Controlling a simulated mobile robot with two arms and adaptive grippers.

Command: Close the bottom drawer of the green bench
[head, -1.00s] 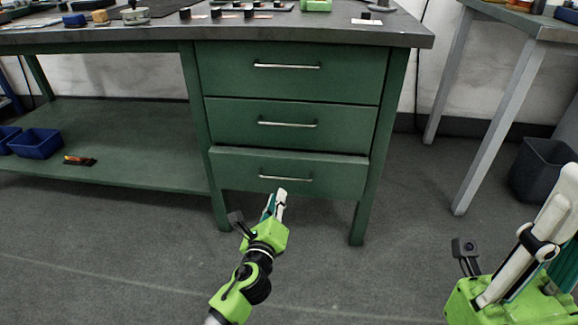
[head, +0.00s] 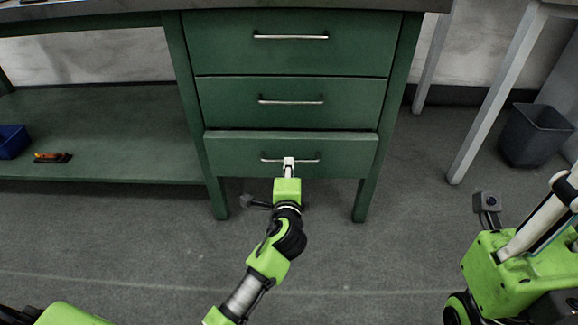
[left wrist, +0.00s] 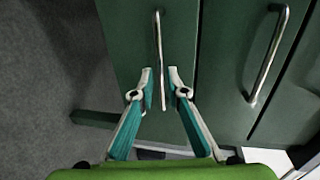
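The bottom drawer (head: 230,152) of the green bench (head: 182,110) stands slightly out, with a thin strip of its top edge showing. Its metal handle (head: 308,160) is level in the head view and runs upright in the left wrist view (left wrist: 158,40).
The middle drawer (head: 220,103) and top drawer (head: 220,45) look shut. A lower shelf (head: 110,130) at the left holds a blue bin (head: 12,142) and a small orange-and-black item (head: 52,157). A dark waste bin (head: 535,135) stands at the right. The floor ahead is clear.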

